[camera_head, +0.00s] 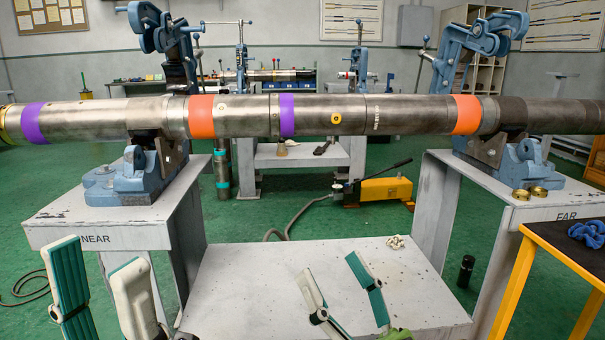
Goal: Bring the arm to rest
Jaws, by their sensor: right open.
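My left gripper (95,254) is at the lower left, below and in front of the NEAR stand. Its teal and pale fingers stand apart with nothing between them. My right gripper (328,267) is at the bottom middle, over the low white table. Its two fingers are spread apart and empty. A long steel pipe (408,115) with purple and orange bands lies level across the view, well above both grippers. It rests in the blue near vise (128,178) and the blue far vise (520,170). Both vises' upper yokes are swung up and back.
The near stand (75,220) and far stand (485,190) flank the low white table (240,270), which holds a crumpled pale item (397,242). Brass rings (530,192) lie on the far stand. A yellow-legged black table (575,238) is at right. A yellow pump (385,190) stands behind.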

